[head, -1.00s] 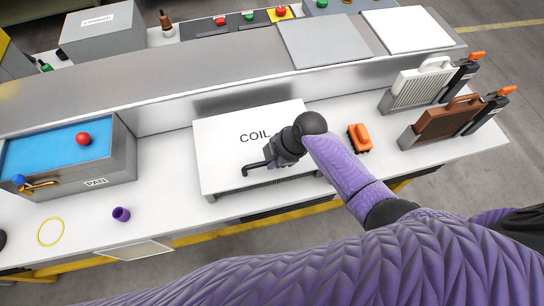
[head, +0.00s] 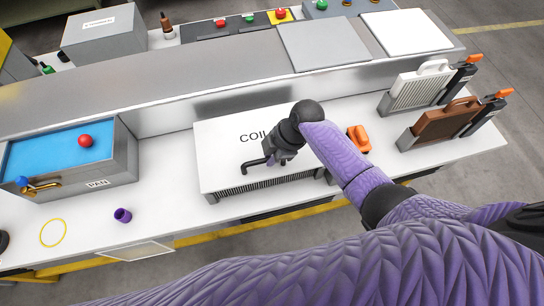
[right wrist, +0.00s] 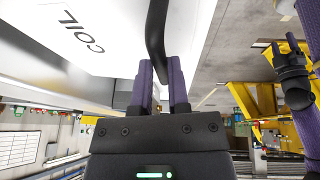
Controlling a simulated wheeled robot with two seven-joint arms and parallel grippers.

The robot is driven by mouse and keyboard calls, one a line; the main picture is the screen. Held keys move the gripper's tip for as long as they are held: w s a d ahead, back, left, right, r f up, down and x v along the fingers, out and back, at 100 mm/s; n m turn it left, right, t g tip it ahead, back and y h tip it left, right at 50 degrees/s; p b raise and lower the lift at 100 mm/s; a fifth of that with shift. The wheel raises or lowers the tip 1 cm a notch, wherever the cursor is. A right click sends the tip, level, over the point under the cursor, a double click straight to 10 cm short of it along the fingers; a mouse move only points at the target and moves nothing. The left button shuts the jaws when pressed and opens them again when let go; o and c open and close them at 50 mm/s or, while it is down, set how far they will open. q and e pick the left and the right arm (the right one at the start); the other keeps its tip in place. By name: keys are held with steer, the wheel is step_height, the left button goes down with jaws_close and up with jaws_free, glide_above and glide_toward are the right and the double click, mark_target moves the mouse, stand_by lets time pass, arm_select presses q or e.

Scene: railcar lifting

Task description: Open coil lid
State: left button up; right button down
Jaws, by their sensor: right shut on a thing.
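The coil box has a white lid marked COIL (head: 225,150) and a dark grille (head: 265,187) along its front, in the middle of the bench. A black bent handle (head: 252,164) stands at the lid's front part. My right gripper (head: 281,154) is over the front right of the lid. In the right wrist view its purple fingers (right wrist: 161,82) are shut on the black handle (right wrist: 156,35), with the white lid (right wrist: 100,25) beside it. My right arm hides the lid's right part. A strip of grille shows under the lid's front edge.
A blue-topped pan box (head: 118,165) stands left, a purple cup (head: 122,215) and yellow ring (head: 53,232) in front of it. An orange block (head: 359,138) sits just right of the coil box. White (head: 420,85) and brown (head: 440,122) panels stand further right.

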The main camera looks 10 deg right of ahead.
arm_select(q)
steer(key=shift+s+a+r+p, duration=0.1)
steer(key=shift+r+p, duration=0.4)
steer(key=shift+r, duration=0.2)
arm_select(e)
steer(key=w+r, duration=0.6)
steer(key=r, duration=0.3)
steer(key=shift+w+r, duration=0.2)
steer(key=shift+w, duration=0.1)
arm_select(q)
steer(key=shift+c, duration=0.3)
